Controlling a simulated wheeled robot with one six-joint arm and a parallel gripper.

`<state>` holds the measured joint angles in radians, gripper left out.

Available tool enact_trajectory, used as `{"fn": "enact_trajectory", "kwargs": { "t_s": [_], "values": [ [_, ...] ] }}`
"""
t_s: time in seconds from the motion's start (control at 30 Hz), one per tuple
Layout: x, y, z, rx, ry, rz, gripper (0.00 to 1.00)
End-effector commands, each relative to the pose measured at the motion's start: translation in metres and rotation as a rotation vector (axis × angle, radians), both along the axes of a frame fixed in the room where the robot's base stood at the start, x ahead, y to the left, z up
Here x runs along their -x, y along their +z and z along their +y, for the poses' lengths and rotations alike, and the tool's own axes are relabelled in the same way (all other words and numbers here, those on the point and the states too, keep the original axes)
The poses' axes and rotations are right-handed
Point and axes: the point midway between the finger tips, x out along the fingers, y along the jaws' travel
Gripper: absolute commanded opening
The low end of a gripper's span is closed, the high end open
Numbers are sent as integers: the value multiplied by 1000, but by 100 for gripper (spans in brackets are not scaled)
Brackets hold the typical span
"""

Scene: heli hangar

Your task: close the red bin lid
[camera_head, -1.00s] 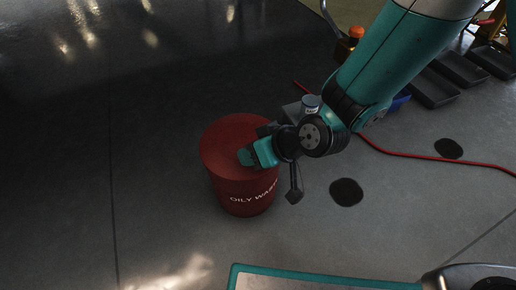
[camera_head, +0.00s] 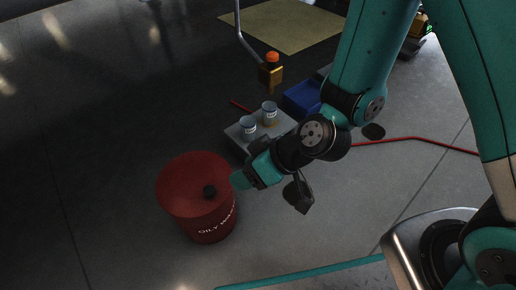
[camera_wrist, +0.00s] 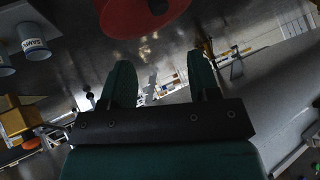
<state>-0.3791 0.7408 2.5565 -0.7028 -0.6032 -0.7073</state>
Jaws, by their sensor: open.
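The red bin (camera_head: 215,222) stands upright on the floor with "OILY WASTE" lettering on its side. In the wrist view part of the red lid (camera_wrist: 125,22) shows at the top edge, cut off by the frame. My gripper (camera_head: 239,180) is at the right rim of the bin in the head view; I cannot tell whether it touches. In the wrist view my gripper (camera_wrist: 163,78) has its two fingers apart with nothing between them.
A grey platform (camera_head: 240,140) with two small cans (camera_head: 248,127) stands behind the bin, beside a blue tray (camera_head: 303,98). A yellow box with an orange top (camera_head: 271,70) hangs or stands farther back. A red hose (camera_head: 410,139) crosses the floor at right. Floor left of the bin is clear.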

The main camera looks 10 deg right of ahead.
Motion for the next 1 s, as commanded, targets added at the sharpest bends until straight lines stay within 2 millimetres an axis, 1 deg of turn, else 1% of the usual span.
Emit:
{"fn": "enact_trajectory", "kwargs": {
  "t_s": [0.03, 0.3, 0.6, 1.0],
  "values": [
    [1, 12, -4, 1, -2, 7, 56],
    [4, 23, -12, -4, 3, 5, 56],
    [6, 26, -19, -4, -1, -2, 56],
    [6, 24, -20, -3, 0, -4, 56]
  ]
}}
